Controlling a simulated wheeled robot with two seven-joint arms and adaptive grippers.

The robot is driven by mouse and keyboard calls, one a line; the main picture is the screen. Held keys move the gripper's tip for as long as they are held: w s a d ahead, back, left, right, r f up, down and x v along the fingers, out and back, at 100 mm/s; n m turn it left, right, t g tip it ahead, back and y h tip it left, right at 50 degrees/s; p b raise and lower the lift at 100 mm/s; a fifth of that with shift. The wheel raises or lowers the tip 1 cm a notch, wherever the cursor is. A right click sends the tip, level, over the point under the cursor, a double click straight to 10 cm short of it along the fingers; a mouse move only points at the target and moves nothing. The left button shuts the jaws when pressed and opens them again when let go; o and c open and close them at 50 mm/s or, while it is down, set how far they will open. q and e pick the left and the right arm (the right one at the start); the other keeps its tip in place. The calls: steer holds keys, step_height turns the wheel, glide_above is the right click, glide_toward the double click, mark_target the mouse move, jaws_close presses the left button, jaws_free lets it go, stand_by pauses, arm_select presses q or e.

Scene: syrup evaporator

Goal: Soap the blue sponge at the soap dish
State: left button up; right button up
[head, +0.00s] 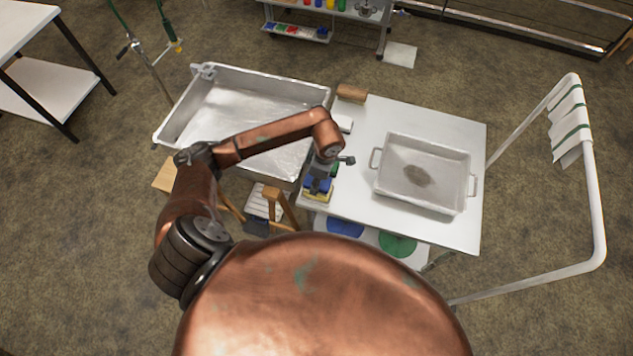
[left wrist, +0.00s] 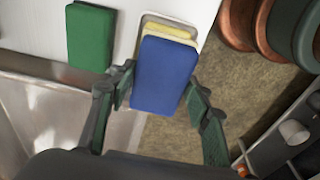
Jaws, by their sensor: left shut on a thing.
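The blue sponge (head: 318,185) is at the front left corner of the white table; it also shows large in the left wrist view (left wrist: 165,75). My left gripper (head: 321,178) is shut on it, with a finger on either side (left wrist: 160,88). A yellow soap bar in a pale dish (left wrist: 168,28) peeks out from under the far end of the sponge, which covers most of it. Yellow also shows below the sponge in the head view (head: 317,197). I cannot tell whether the sponge touches the soap. My right gripper is not in view.
A green sponge (left wrist: 92,37) lies beside the blue one on the white table (head: 355,195). A metal pan (head: 424,205) stands on the table's right half, and a brown block (head: 352,93) at its back left corner. A large steel basin (head: 183,112) is to the left.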

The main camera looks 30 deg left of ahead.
arm_select(q)
steer(key=shift+r+p, duration=0.85)
steer(key=shift+r, duration=1.1)
